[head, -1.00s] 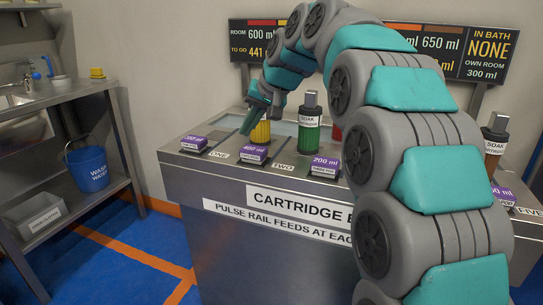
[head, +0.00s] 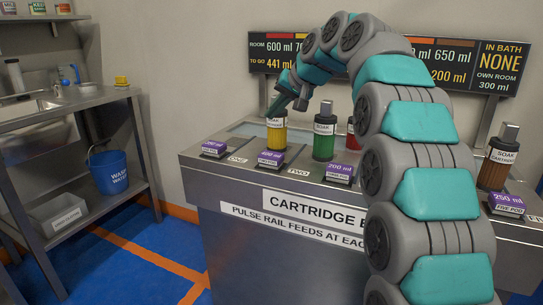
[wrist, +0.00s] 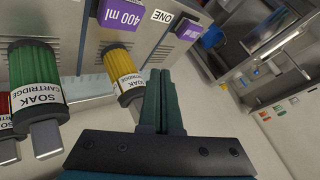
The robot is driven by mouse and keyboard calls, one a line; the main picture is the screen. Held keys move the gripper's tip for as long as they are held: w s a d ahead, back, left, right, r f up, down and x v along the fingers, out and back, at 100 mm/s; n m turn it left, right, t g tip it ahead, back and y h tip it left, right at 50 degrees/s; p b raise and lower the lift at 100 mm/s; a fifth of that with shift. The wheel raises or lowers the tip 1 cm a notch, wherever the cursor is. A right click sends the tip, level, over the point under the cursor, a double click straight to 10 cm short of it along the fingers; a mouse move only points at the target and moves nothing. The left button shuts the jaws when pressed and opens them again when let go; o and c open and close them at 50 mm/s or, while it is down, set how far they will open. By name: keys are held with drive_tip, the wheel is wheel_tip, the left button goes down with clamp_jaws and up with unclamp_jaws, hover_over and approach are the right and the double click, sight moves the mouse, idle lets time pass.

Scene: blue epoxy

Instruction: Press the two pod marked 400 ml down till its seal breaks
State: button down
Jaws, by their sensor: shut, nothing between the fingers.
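The two pod is a purple block (head: 271,158) marked 400 ml, sitting on a dark base at the front of the bench in the head view. In the wrist view its 400 ml face (wrist: 122,14) shows at the top, cut by the frame edge. I cannot tell the state of its seal. My gripper (head: 275,106) is shut and empty, above the bench by the top of the yellow soak cartridge (head: 276,137), higher than the pod and apart from it. In the wrist view the closed fingers (wrist: 161,82) lie just right of that cartridge (wrist: 122,75).
A green cartridge (head: 324,140) stands right of the yellow one, with a red one (head: 351,138) beyond. Other purple pods sit left (head: 214,148) and right (head: 341,170) of the two pod. A sink bench (head: 90,100) with a blue bucket (head: 109,171) stands left.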

drive_tip(key=shift+f, duration=0.15)
drive_tip(key=b, duration=0.5)
approach(269, 154)
drive_tip(key=w+a+f, duration=0.1)
drive_tip(key=a, duration=0.1)
drive_tip(key=w+a+f, duration=0.1)
drive_tip(key=w+a, duration=0.1)
drive_tip(key=shift+w+f, duration=0.2)
drive_tip(key=shift+f, duration=0.2)
drive_tip(key=shift+f, duration=0.1)
idle(1.1)
drive_tip(key=shift+f, duration=0.3)
drive_tip(key=shift+f+b, duration=0.45)
drive_tip(key=shift+f, duration=0.3)
idle(0.9)
drive_tip(key=shift+r, duration=0.15)
drive_tip(key=shift+r+p, duration=0.8)
drive_tip(key=shift+r, duration=0.2)
drive_tip(key=shift+r, duration=0.15)
